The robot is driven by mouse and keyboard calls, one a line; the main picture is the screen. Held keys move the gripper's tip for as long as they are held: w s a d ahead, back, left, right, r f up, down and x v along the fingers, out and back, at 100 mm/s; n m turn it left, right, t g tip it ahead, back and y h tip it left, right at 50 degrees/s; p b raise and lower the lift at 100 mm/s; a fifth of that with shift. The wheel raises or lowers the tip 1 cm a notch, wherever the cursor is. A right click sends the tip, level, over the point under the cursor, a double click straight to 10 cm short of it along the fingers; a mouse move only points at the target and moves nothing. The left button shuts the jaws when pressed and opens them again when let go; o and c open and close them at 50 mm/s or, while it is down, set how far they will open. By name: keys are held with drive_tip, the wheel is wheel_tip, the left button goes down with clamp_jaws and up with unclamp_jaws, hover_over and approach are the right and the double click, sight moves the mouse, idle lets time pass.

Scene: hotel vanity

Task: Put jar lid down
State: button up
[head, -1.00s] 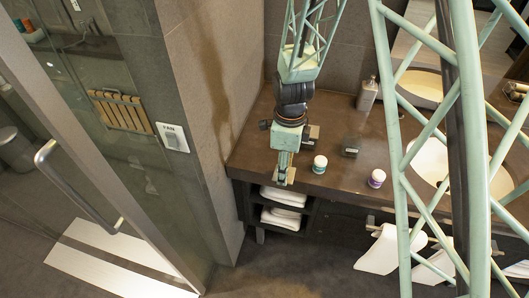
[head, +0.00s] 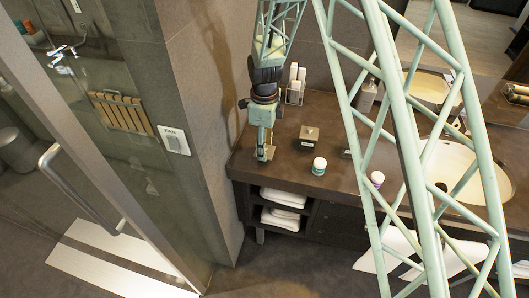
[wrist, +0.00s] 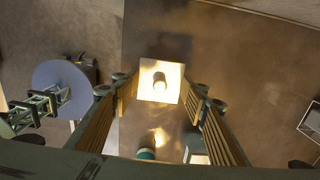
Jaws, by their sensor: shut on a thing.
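The jar lid (wrist: 172,95), a pale square plate with a round knob, sits between my fingertips in the wrist view. My gripper (wrist: 158,90) is shut on it, with a finger at its left and right sides. In the head view my gripper (head: 265,153) points down at the left end of the dark counter. The lid is too small there to tell whether it touches the counter. A dark square box (head: 308,139) with a small knob on top stands right of the gripper. Another dark box is mostly hidden behind my lattice.
A white jar with a teal label (head: 319,166) and one with a purple label (head: 376,179) stand near the counter's front edge. A holder (head: 295,94) stands behind, near the wall. Grey wall lies close left of my gripper. The basin (head: 447,165) is at right.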

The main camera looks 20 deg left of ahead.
drive_tip(key=shift+a, duration=0.1)
idle(0.3)
drive_tip(key=shift+f, duration=1.75)
drive_tip(key=shift+f, duration=0.15)
drive_tip(key=o, duration=0.8)
drive_tip(key=shift+o, duration=0.2)
drive_tip(key=shift+r, duration=0.2)
drive_tip(key=shift+r, duration=5.95)
